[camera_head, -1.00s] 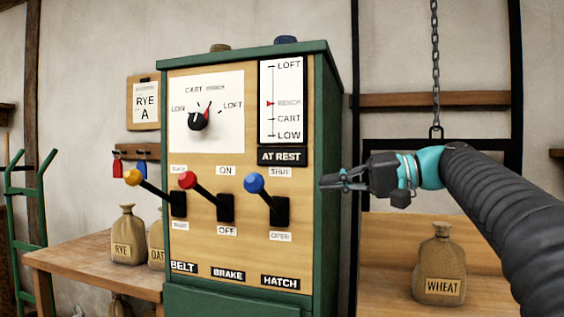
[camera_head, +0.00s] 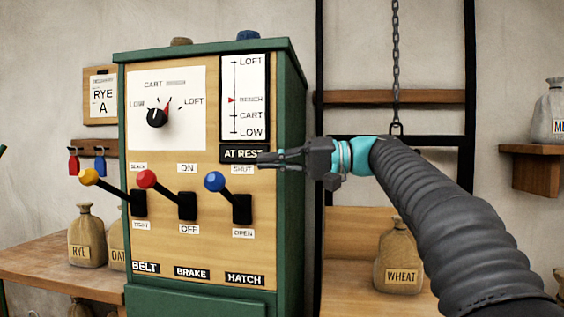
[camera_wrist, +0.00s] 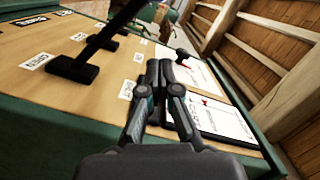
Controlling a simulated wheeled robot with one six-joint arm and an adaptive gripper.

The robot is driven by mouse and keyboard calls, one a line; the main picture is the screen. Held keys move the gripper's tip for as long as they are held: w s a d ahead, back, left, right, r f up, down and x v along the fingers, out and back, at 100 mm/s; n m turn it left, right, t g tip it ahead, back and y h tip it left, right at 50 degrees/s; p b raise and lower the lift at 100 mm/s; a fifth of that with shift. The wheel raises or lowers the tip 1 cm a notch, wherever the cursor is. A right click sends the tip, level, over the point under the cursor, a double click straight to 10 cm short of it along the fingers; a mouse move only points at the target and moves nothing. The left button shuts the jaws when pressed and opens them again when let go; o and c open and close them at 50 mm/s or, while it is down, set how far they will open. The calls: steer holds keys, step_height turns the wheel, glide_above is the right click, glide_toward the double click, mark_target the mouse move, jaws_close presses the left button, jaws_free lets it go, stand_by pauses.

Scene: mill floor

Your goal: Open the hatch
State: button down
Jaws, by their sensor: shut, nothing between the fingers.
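The hatch lever has a blue knob (camera_head: 215,181) and a black base (camera_head: 242,208) on the control cabinet's front, with SHUT above, OPEN below and HATCH beneath. Its knob is up, toward the SHUT label. In the wrist view the nearest lever's black base (camera_wrist: 73,69) and shaft show at the upper left; its knob is out of frame. My gripper (camera_head: 262,159) is shut and empty, just right of and above the blue knob, apart from it, by the AT REST plate. In the wrist view my gripper (camera_wrist: 158,66) points across the panel.
The yellow BELT knob (camera_head: 89,177) and red BRAKE knob (camera_head: 146,179) sit left of the hatch lever. A dial (camera_head: 157,117) and level scale (camera_head: 243,97) are above. A WHEAT sack (camera_head: 402,260) stands right of the cabinet, and a chain (camera_head: 396,65) hangs behind my arm.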

glide_above(229, 196)
steer(key=w+d, duration=0.1)
steer(key=d, duration=0.2)
steer(key=shift+s+a+f+b, duration=0.1)
steer(key=shift+s+a+f, duration=0.15)
steer(key=shift+s, duration=0.3)
steer(key=shift+s+a+f+b, duration=0.15)
steer(key=shift+s+f, duration=0.2)
steer(key=shift+s, duration=0.15)
steer(key=shift+s+a+f+b, duration=0.1)
steer(key=shift+s+a+f, duration=0.15)
steer(key=shift+s, duration=0.3)
steer(key=shift+f, duration=0.15)
